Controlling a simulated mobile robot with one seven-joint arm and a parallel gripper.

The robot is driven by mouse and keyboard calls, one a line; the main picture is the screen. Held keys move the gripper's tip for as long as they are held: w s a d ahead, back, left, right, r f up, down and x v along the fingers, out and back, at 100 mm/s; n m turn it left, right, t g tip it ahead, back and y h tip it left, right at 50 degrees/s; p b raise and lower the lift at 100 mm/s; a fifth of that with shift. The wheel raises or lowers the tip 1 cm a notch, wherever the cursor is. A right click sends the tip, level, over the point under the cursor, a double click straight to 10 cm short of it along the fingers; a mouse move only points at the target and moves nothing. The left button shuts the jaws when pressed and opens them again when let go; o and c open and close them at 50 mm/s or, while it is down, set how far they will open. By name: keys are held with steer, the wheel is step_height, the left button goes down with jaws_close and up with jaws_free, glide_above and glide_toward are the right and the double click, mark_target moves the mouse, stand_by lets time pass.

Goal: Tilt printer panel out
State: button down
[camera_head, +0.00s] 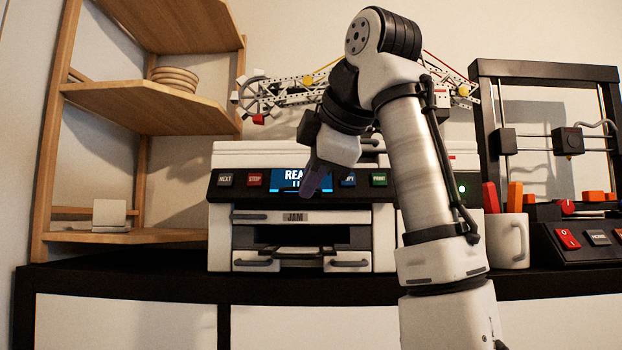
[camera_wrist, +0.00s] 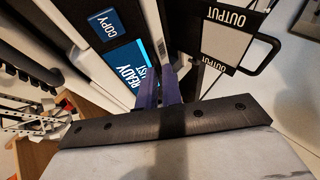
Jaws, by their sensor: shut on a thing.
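The printer (camera_head: 220,235) is white and stands on the dark counter. Its black control panel (camera_head: 215,193) carries a blue screen and NEXT, STOP, COPY and PRINT buttons. My gripper (camera_head: 312,190) reaches down in front of the panel and hides part of the screen. In the wrist view, the purple fingers of my gripper (camera_wrist: 160,88) are close together at the panel's edge, beside the READY screen (camera_wrist: 128,65) and COPY label (camera_wrist: 103,24). They are shut on the panel edge; the exact contact is hard to see. The panel looks only slightly tilted, if at all.
Below the panel are a JAM drawer (camera_head: 345,217) and a handled tray (camera_head: 348,264). A white mug (camera_head: 508,240) with pens and a black frame machine (camera_head: 545,68) stand right. A wooden shelf (camera_head: 140,105) stands left. A crane model (camera_head: 290,92) is behind the printer.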

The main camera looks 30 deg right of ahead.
steer(key=c, duration=1.6)
jaws_free()
steer(key=shift+r, duration=0.1)
steer(key=shift+o, duration=0.2)
